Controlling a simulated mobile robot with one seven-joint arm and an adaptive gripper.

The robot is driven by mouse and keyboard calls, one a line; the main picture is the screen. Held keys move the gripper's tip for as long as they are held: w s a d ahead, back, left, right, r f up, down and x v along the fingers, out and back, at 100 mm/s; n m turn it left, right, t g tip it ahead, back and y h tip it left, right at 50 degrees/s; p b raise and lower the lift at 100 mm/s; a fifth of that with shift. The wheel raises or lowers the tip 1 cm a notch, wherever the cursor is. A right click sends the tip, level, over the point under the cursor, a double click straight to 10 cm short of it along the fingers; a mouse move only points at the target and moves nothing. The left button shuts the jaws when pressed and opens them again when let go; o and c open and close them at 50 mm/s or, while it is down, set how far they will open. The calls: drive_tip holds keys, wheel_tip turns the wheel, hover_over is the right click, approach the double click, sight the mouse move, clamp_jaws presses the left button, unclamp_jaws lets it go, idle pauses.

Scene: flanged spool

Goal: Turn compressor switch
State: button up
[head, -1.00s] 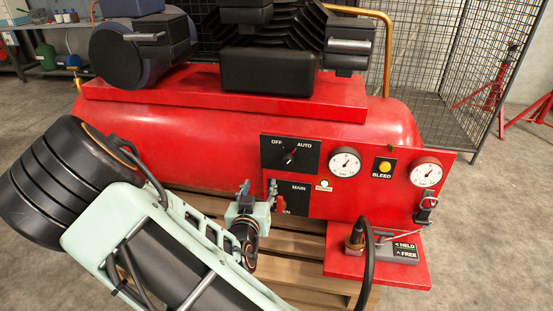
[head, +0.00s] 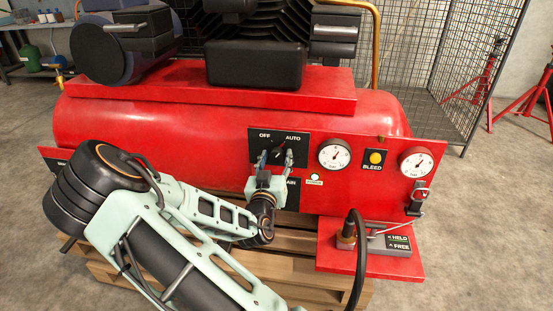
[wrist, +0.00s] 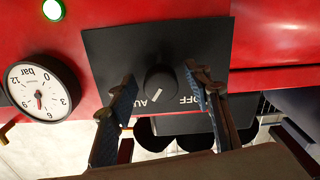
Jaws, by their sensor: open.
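The compressor switch is a round black knob (wrist: 160,83) on a black plate marked OFF and AUTO, on the red compressor's front panel. In the wrist view the plate appears upside down. The knob's white mark is at its lower edge, between the visible letters of AUTO and OFF. My gripper (wrist: 164,88) is open, with one finger on each side of the knob and a visible gap on both sides. In the head view my gripper (head: 274,158) is in front of the switch plate (head: 296,150) and partly hides the knob.
A pressure gauge (head: 334,154), the yellow BLEED button (head: 375,157) and a second gauge (head: 416,163) are right of the switch. A green lamp (head: 315,178) is lower right. A red shelf (head: 340,262) with a black hose juts out below. The wooden pallet (head: 290,268) is underneath.

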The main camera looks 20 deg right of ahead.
drive_tip(key=shift+w+d, duration=0.3)
drive_tip(key=shift+w, duration=0.1)
drive_tip(key=c, duration=1.2)
drive_tip(key=shift+o, duration=0.2)
drive_tip(key=shift+n, duration=0.4)
drive_tip(key=n+p, duration=0.1)
drive_tip(key=n, duration=0.2)
drive_tip(key=shift+r, duration=0.1)
drive_tip(key=n+p, duration=0.1)
drive_tip(key=n, duration=0.2)
drive_tip(key=shift+n, duration=0.3)
drive_tip(key=n+p, duration=0.1)
drive_tip(key=n, duration=0.5)
drive_tip(key=shift+s+d+p, duration=0.1)
drive_tip(key=shift+p, duration=0.25)
drive_tip(key=shift+n, duration=0.4)
